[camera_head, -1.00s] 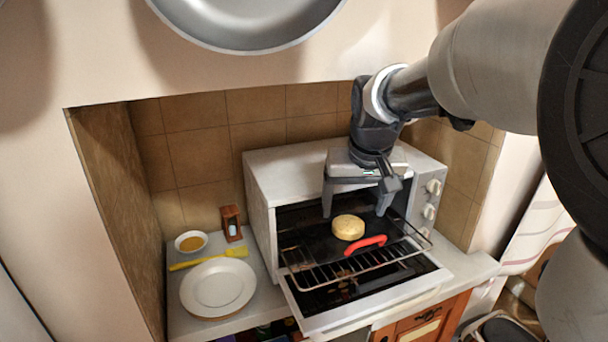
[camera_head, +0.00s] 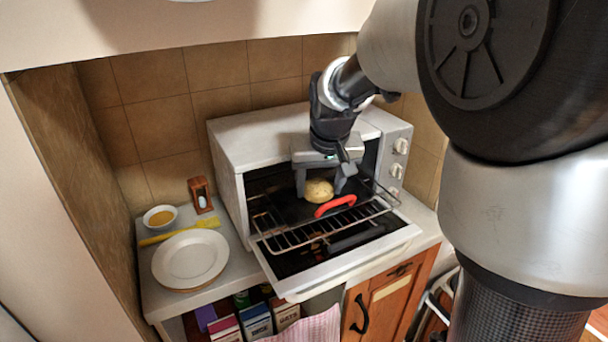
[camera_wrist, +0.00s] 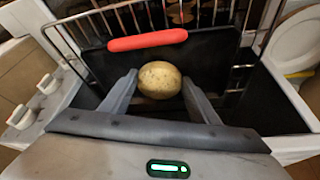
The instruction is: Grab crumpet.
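The crumpet (camera_head: 318,191) is a round, pale golden-brown piece over the dark tray (camera_wrist: 212,58) on the pulled-out oven rack. In the wrist view the crumpet (camera_wrist: 160,80) lies between the two finger ends, behind the tray's red handle (camera_wrist: 148,40). My gripper (camera_head: 322,186) points down in front of the oven opening, with one finger on each side of the crumpet. The fingers look shut on its sides, with no clear gap at the tips. The crumpet's underside is hidden, so I cannot tell whether it touches the tray.
The white toaster oven (camera_head: 262,134) has its door (camera_head: 350,262) lowered, with the wire rack (camera_head: 282,238) above it. Left of it on the counter are a white plate (camera_head: 190,258), yellow spatula (camera_head: 185,230), small bowl (camera_head: 160,217) and wooden timer (camera_head: 201,196).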

